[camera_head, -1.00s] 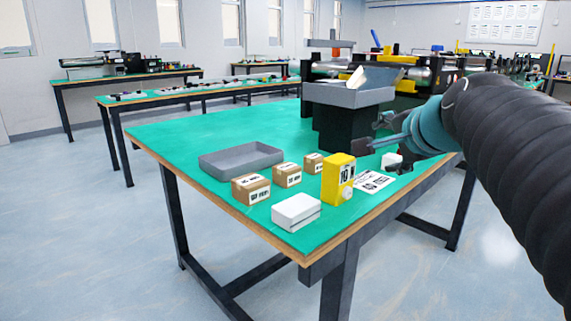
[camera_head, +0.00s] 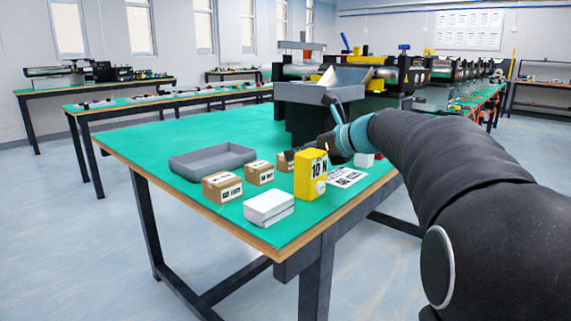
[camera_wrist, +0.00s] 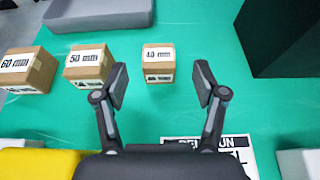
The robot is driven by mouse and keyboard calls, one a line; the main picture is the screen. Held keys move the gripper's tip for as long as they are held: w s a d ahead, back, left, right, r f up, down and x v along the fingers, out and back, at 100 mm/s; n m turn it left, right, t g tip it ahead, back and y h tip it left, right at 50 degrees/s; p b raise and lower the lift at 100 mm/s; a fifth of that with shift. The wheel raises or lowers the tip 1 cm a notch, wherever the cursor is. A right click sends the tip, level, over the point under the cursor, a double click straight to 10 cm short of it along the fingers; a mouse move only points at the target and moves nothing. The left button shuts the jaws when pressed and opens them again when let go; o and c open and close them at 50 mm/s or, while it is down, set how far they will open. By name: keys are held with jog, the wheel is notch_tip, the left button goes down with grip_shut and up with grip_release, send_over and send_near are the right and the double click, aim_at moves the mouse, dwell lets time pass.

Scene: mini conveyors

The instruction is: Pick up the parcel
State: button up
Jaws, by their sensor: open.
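Three brown cardboard parcels stand in a row on the green table. The wrist view labels them 60 mm (camera_wrist: 28,70), 50 mm (camera_wrist: 88,65) and 40 mm (camera_wrist: 158,65). The head view shows the largest (camera_head: 222,188), the middle one (camera_head: 260,173) and the smallest (camera_head: 285,161), which is partly hidden by the yellow block and my gripper. My gripper (camera_wrist: 161,84) is open and empty. In the wrist view the 40 mm parcel shows between and just beyond its fingertips; I cannot tell any contact. In the head view my gripper (camera_head: 311,148) is partly hidden behind the yellow block.
A yellow block marked 10 N (camera_head: 311,176) and a white box (camera_head: 268,208) stand near the front edge. A grey tray (camera_head: 212,161) lies behind the parcels. A dark stand with a grey hopper (camera_head: 305,92) rises behind. A printed sheet (camera_head: 346,178) and a white cube (camera_head: 364,160) are right.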

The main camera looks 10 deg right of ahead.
aim_at(282, 157)
jog(key=x, duration=0.7)
jog(key=shift+w+a+f+b, duration=0.1)
jog(key=shift+a+f+b, duration=0.15)
jog(key=shift+b, duration=0.1)
jog(key=shift+d, duration=0.1)
jog(key=c, duration=1.3)
jog(key=shift+r, duration=0.1)
jog(key=shift+r, duration=0.55)
jog(key=r, duration=0.1)
jog(key=r+p, duration=0.1)
jog(key=r, duration=0.1)
jog(key=shift+s+d+r+p, duration=0.2)
jog(key=shift+d+r+p, duration=0.1)
jog(key=shift+d, duration=0.1)
jog(key=s+d+r+p, duration=0.1)
jog(key=s+d+r, duration=0.1)
jog(key=d, duration=0.3)
jog(key=s+d+r+p, duration=0.1)
jog(key=s+d+r, duration=0.1)
jog(key=d+r, duration=0.2)
jog(key=shift+s+d+r, duration=0.3)
jog(key=shift+d+r, duration=0.05)
jog(key=shift+d, duration=0.15)
